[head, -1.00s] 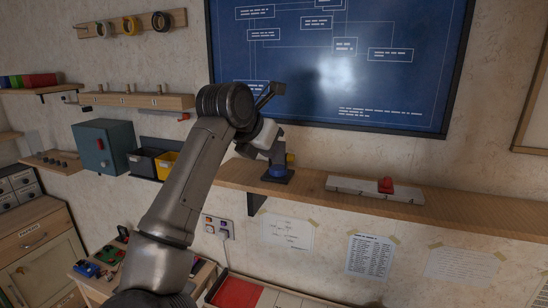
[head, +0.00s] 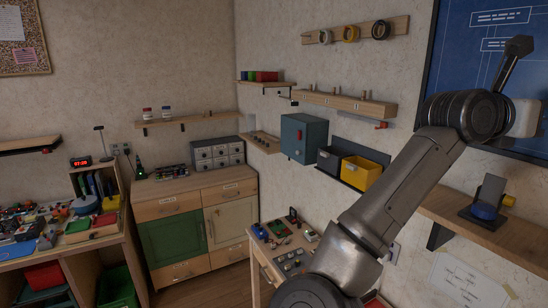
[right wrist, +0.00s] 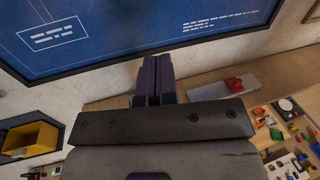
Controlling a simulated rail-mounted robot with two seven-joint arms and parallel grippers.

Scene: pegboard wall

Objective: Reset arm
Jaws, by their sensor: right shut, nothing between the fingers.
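My right arm (head: 405,170) reaches up across the right side of the head view. My left gripper is in neither view.
A device with a blue base (head: 484,212) stands on the wall shelf (head: 450,212), below the arm. Yellow (head: 360,173) and black bins and a teal cabinet (head: 304,142) hang left of it. A cluttered workbench (head: 60,240) stands far left. Open floor (head: 205,286) shows in the middle.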

